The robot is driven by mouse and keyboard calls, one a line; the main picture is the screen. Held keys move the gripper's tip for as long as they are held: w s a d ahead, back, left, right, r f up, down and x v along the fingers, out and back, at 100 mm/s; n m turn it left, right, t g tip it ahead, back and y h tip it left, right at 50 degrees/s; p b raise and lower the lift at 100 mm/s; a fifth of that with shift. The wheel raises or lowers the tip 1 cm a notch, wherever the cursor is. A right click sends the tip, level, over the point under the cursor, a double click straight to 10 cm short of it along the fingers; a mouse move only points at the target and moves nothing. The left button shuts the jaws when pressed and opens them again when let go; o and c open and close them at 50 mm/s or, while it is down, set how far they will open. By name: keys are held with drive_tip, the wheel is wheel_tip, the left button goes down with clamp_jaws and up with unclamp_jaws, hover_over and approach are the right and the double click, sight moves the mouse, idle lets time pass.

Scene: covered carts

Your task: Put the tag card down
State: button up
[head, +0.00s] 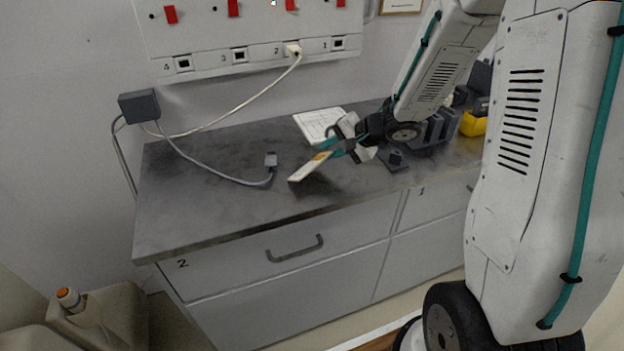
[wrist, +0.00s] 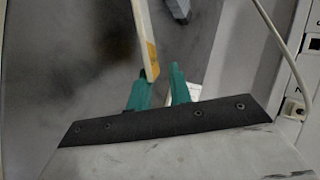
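The tag card (head: 307,170) is a narrow pale strip with an orange end, seen nearly edge-on. My gripper (head: 333,151) has teal fingers and is shut on the card's orange end. The card slants out from the fingers to the lower left over the dark worktop (head: 215,205). I cannot tell whether its far end touches the surface. In the wrist view the card (wrist: 145,38) runs upward from between the teal fingertips of my gripper (wrist: 160,88), and its far end is cut off by the frame.
A white printed sheet (head: 318,122) lies behind my gripper. A grey plug (head: 271,160) on a cable lies left of the card. Dark blocks (head: 440,128) and a yellow item (head: 473,124) stand at the right. The worktop's left and front are clear. A socket panel (head: 250,45) is on the wall.

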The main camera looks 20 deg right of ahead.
drive_tip(key=shift+v, duration=1.7)
drive_tip(key=shift+r, duration=0.1)
wheel_tip(320, 180, up, 8)
drive_tip(key=s+d, duration=0.1)
drive_tip(key=shift+s+d, duration=0.25)
drive_tip(key=shift+s, duration=0.1)
